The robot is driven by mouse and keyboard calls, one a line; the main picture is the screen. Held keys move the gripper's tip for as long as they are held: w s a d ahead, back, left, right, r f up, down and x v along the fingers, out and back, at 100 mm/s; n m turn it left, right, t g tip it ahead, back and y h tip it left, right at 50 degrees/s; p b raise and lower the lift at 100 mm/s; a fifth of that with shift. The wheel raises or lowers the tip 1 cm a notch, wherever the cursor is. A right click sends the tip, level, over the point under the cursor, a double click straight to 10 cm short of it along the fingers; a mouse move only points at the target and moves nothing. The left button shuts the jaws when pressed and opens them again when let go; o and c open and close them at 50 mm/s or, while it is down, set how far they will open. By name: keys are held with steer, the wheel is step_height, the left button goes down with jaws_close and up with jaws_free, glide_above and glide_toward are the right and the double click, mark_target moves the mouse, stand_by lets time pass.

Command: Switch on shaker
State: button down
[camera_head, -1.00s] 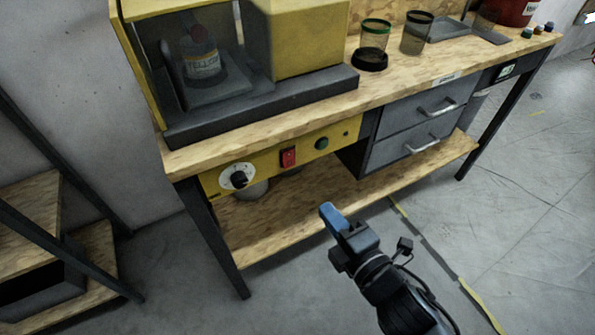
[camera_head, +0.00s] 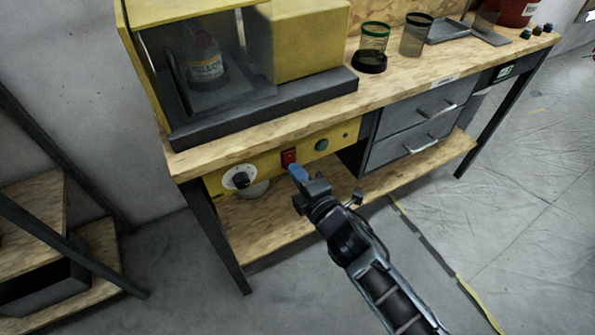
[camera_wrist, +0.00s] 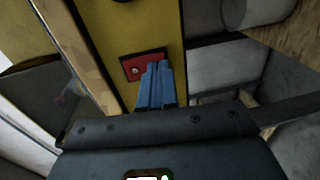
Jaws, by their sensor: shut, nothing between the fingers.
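The shaker (camera_head: 285,45) stands on the left of the workbench, with a labelled bottle (camera_head: 205,65) inside its enclosure. A yellow control panel (camera_head: 215,183) under the bench top carries a dial (camera_head: 240,178), a red rocker switch (camera_head: 289,157) and a green button (camera_head: 321,145). My gripper (camera_head: 297,172) is shut and empty, its blue fingertips just below the red switch. In the wrist view the shut blue fingers (camera_wrist: 158,68) overlap the lower right of the red switch (camera_wrist: 136,66). I cannot tell whether they touch it.
The workbench (camera_head: 440,75) has grey drawers (camera_head: 415,130) right of the panel and a lower wooden shelf (camera_head: 270,225). Two jars (camera_head: 373,45) stand on top. A wooden shelf unit (camera_head: 40,215) is at the left. The floor (camera_head: 520,200) at the right is clear.

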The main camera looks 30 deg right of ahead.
steer(key=shift+w+f, duration=0.1)
stand_by(0.3)
steer(key=s+b, duration=0.3)
steer(key=s, duration=0.4)
steer(key=shift+s+r, duration=0.2)
steer(key=shift+r, duration=0.2)
steer(key=shift+a, duration=0.1)
stand_by(0.5)
steer(key=s+m, duration=0.7)
steer(key=s, duration=1.1)
steer(key=s+d+r+m+g, duration=0.1)
steer(key=s+r+m, duration=1)
steer(key=s, duration=0.4)
steer(key=shift+r+g, duration=0.2)
steer(key=shift+g, duration=0.2)
